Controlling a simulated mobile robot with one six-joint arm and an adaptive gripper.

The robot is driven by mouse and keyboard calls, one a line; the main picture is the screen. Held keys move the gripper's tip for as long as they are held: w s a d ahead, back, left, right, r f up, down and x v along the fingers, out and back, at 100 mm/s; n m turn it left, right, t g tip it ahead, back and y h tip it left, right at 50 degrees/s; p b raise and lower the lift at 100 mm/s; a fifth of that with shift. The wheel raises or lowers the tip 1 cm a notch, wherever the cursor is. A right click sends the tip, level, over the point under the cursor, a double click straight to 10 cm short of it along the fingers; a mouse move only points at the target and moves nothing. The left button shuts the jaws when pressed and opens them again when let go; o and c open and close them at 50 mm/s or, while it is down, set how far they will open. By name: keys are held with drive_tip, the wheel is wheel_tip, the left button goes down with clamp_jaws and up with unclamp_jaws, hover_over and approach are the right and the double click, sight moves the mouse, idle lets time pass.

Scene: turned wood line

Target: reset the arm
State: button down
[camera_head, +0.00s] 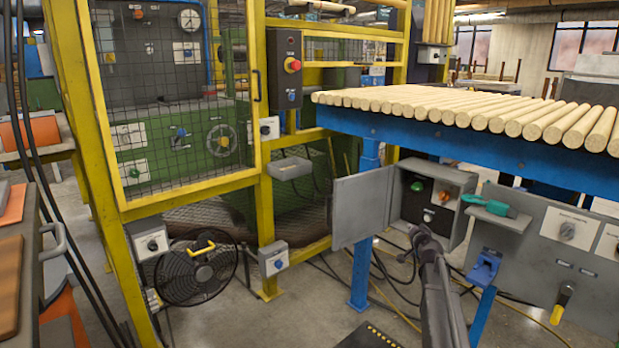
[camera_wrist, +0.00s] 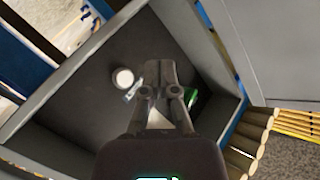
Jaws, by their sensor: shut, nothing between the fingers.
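My arm rises from the bottom of the head view, and my gripper (camera_head: 424,236) is at the open grey control box (camera_head: 466,184), in front of its lower part. In the wrist view my gripper (camera_wrist: 160,92) is shut and empty, with its fingers together over the box's dark inside (camera_wrist: 105,60). A green button (camera_head: 416,186) and an orange-red knob (camera_head: 444,196) show in the box in the head view. In the wrist view a round white-topped part (camera_wrist: 123,78) sits left of the fingers, and a green part (camera_wrist: 191,97) is partly hidden behind them. I cannot tell whether the fingertips touch anything.
The box's grey door (camera_head: 361,207) stands open to the left. A blue table (camera_head: 400,130) carries wooden rods (camera_head: 480,108) above. A green tool (camera_head: 490,205) lies on a small shelf to the right. A yellow guard frame (camera_head: 266,215) and a black fan (camera_head: 196,272) stand left.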

drive_tip(key=s+a+f+n+g+y+p, duration=0.1)
drive_tip(key=s+a+f+n+g+y, duration=0.2)
drive_tip(key=s+a, duration=0.6)
drive_tip(key=s+a+f+n+g+y+p, duration=0.1)
drive_tip(key=s+a+f+n+g+p, duration=0.25)
drive_tip(key=s+a, duration=0.6)
drive_tip(key=s+a+f+n+g+h+p, duration=0.1)
drive_tip(key=s+a+g, duration=0.3)
drive_tip(key=s, duration=0.7)
drive_tip(key=s+a+f+n+g+h+p, duration=0.1)
drive_tip(key=s+a+f+g+h, duration=0.1)
drive_tip(key=s+g, duration=0.6)
wheel_tip(320, 180, up, 38)
drive_tip(key=s+t+p, duration=0.2)
drive_tip(key=p, duration=3.4)
drive_tip(key=shift+f+p, duration=0.2)
drive_tip(key=shift+p, duration=0.15)
drive_tip(key=shift+m+t, duration=0.25)
